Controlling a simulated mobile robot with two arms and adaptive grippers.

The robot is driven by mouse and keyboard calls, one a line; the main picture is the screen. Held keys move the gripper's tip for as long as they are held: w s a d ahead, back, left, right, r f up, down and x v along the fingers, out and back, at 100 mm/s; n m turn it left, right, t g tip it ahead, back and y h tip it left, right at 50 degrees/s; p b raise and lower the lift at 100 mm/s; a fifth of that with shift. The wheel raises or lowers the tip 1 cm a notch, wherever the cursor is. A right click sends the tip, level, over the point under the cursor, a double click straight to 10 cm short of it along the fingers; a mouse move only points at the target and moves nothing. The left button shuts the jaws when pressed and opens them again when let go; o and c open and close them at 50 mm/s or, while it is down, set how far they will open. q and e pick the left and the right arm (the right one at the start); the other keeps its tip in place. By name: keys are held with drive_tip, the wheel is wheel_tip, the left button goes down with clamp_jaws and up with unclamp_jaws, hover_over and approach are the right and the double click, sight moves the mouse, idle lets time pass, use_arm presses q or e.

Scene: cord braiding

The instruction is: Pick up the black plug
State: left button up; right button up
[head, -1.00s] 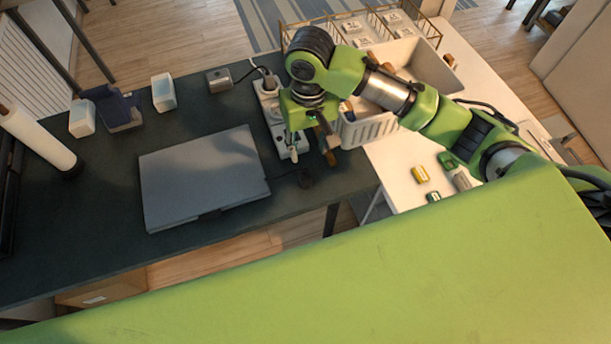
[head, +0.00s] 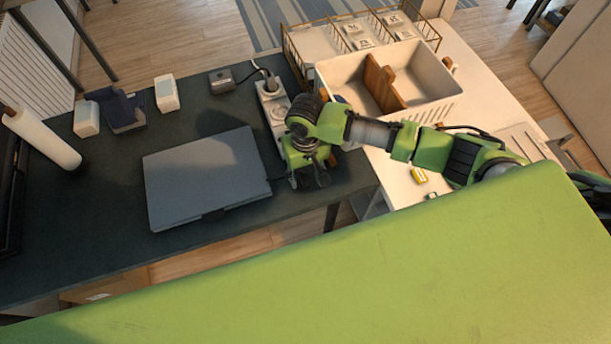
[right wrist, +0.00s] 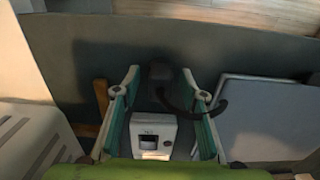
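The black plug (right wrist: 158,73) lies on the dark table in the right wrist view, with its black cord curving off to the right. It sits beyond and between the two spread fingers of my right gripper (right wrist: 161,88), which is open. Whether the fingers reach down to its level is hard to tell. In the head view my right gripper (head: 308,182) is low over the table's right end and hides the plug. My left gripper is not in view.
A white power strip (head: 273,100) lies behind my right gripper; its end (right wrist: 153,132) shows between the fingers. A closed grey laptop (head: 205,178) is to the left. A white bin (head: 440,80) with wooden boards stands on the white table to the right.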

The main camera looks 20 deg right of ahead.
clamp_jaws()
